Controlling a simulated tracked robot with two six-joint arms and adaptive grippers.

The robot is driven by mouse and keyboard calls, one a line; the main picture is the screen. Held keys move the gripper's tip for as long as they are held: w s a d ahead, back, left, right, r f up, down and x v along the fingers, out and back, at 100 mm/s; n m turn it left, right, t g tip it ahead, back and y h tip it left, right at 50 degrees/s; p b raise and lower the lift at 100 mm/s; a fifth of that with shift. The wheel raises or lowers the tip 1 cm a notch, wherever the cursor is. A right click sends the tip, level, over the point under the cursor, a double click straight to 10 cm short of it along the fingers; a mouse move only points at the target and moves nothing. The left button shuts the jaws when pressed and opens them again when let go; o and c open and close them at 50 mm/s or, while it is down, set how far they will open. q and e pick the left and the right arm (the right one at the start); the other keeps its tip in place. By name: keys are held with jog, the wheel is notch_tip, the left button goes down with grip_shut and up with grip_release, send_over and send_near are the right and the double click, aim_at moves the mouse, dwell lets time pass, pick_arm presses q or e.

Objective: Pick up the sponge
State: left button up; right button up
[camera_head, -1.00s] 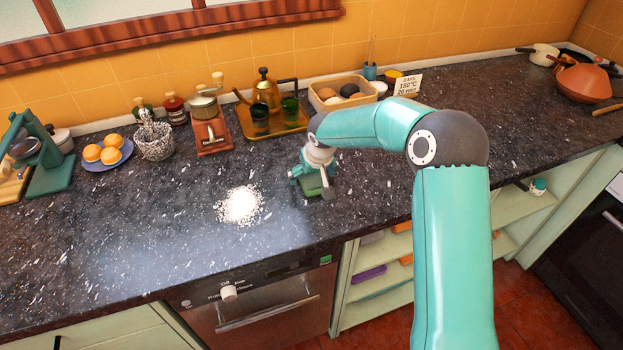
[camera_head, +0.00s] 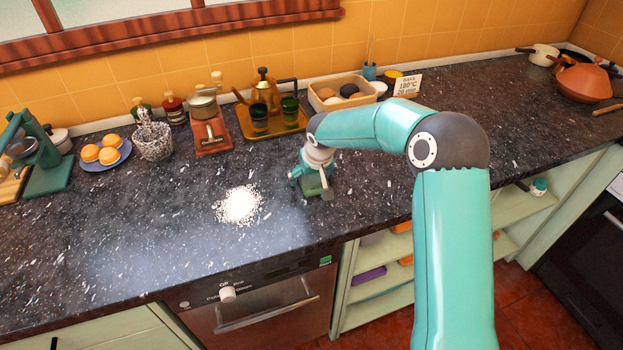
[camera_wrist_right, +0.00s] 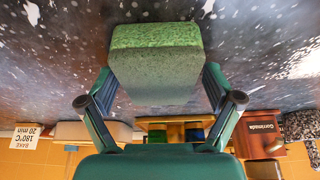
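The sponge (camera_wrist_right: 155,62) is a green block with a brighter green face, seen close up in the right wrist view. In the head view it shows as a small green patch (camera_head: 312,186) beneath my right gripper, partly covered by it. My right gripper (camera_head: 313,178) points down at the counter right of the white powder. In the right wrist view, the fingers of my right gripper (camera_wrist_right: 158,76) press against both sides of the sponge. I cannot tell whether the sponge is clear of the counter. My left gripper is not in view.
White powder (camera_head: 238,205) lies on the dark speckled counter (camera_head: 120,240). A plate of buns (camera_head: 122,155) is at left.

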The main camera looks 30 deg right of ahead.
jog(key=c, duration=0.5)
jog(key=shift+r+p, duration=0.3)
jog(key=shift+p, duration=0.25)
notch_tip(320, 180, up, 20)
jog(key=shift+f, duration=0.1)
